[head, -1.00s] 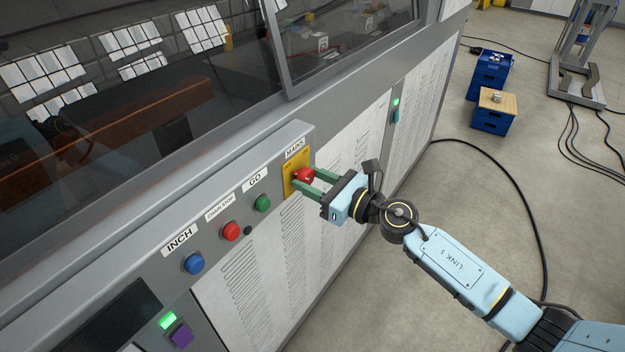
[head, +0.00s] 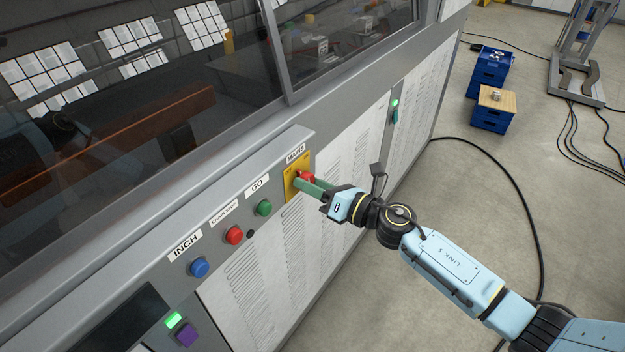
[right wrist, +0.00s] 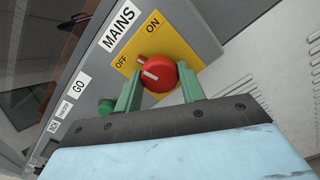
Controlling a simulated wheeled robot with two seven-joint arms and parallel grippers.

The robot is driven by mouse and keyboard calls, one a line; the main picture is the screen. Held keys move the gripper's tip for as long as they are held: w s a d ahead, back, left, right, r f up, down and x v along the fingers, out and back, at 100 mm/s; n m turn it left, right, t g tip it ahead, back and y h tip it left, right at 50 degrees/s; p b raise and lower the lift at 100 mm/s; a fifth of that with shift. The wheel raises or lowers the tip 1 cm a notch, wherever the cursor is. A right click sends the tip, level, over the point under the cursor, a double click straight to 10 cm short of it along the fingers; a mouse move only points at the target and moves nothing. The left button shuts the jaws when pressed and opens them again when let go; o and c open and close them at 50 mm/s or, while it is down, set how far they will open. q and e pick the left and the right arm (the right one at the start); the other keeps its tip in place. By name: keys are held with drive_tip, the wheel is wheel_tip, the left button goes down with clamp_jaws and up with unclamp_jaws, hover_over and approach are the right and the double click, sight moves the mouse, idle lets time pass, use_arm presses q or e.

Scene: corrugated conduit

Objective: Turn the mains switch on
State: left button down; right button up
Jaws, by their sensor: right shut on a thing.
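The mains switch is a red rotary knob (head: 308,177) on a yellow plate (head: 290,186) under the MAINS label (head: 296,154). In the right wrist view the knob (right wrist: 160,73) has a white mark, and the yellow plate (right wrist: 175,35) reads OFF and ON. I cannot tell for sure which word the knob points at. My right gripper (head: 306,183) is at the panel, rolled so one green finger mostly covers the other. In the wrist view its fingers (right wrist: 158,85) stand either side of the knob, shut on it. My left gripper is not in view.
Left of the switch on the same panel are a green GO button (head: 264,208), a red stop button (head: 234,235) and a blue INCH button (head: 199,267). A panel ledge (head: 240,170) runs above them. Blue crates (head: 490,115) and a black cable (head: 520,205) are on the floor.

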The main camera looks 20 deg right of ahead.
drive_tip(key=m+p, duration=0.5)
drive_tip(key=m, duration=0.6)
drive_tip(key=shift+m, duration=0.4)
idle(0.3)
drive_tip(key=o, duration=1)
drive_tip(key=shift+c, duration=0.2)
drive_tip(key=shift+s, duration=0.1)
drive_tip(key=b+v, duration=0.1)
drive_tip(key=v, duration=1.2)
drive_tip(key=shift+b, duration=0.3)
drive_tip(key=shift+d, duration=0.1)
